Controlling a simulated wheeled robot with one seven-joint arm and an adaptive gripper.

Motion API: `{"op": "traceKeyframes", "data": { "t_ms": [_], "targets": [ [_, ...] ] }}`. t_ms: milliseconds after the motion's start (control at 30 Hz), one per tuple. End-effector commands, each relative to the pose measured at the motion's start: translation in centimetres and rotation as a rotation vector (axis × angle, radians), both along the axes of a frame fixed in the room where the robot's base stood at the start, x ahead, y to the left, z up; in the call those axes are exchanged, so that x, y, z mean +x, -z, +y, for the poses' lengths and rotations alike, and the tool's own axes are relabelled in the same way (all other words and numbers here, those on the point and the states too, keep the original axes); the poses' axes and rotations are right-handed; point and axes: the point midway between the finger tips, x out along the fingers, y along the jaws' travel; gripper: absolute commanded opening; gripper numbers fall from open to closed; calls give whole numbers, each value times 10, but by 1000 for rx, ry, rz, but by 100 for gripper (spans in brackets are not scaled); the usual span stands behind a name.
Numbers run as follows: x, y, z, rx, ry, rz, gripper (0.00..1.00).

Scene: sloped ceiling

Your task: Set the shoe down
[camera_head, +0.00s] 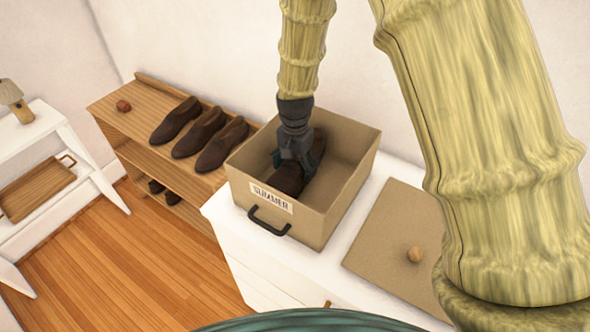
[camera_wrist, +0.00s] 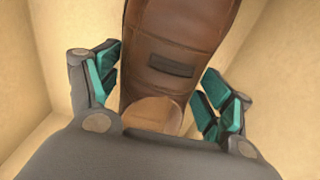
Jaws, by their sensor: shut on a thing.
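A brown leather shoe (camera_head: 287,180) is inside an open tan box (camera_head: 316,222) with a "SUMMER" label. In the wrist view the shoe (camera_wrist: 185,40) lies lengthwise between the teal finger pads, with the box walls around it. My gripper (camera_head: 296,160) reaches down into the box and is shut on the shoe; it also shows in the wrist view (camera_wrist: 160,92). I cannot tell whether the shoe touches the box floor, as the box's front wall and my gripper hide its underside.
The box stands on a white dresser (camera_head: 240,236). A flat tan lid (camera_head: 385,240) with a round knob lies to its right. A wooden rack (camera_head: 125,115) at left holds several brown shoes (camera_head: 200,133) and a small reddish object (camera_head: 123,106). A wooden tray (camera_head: 38,190) sits on a white shelf.

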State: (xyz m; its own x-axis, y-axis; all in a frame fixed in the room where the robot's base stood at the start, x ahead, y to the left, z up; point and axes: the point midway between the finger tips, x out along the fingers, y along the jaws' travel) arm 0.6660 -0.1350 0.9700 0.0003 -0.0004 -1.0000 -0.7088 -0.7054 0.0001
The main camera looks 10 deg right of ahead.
Motion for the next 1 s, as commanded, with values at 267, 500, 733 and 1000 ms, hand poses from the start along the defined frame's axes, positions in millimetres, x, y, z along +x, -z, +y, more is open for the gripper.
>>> {"op": "traceKeyframes", "data": {
  "t_ms": [267, 500, 733, 1000],
  "targets": [
    [0, 20, 0, 0, 0, 0, 45],
    [0, 21, 0, 0, 0, 0, 45],
    [0, 23, 0, 0, 0, 0, 94],
    [0, 23, 0, 0, 0, 0, 100]
  ]
}}
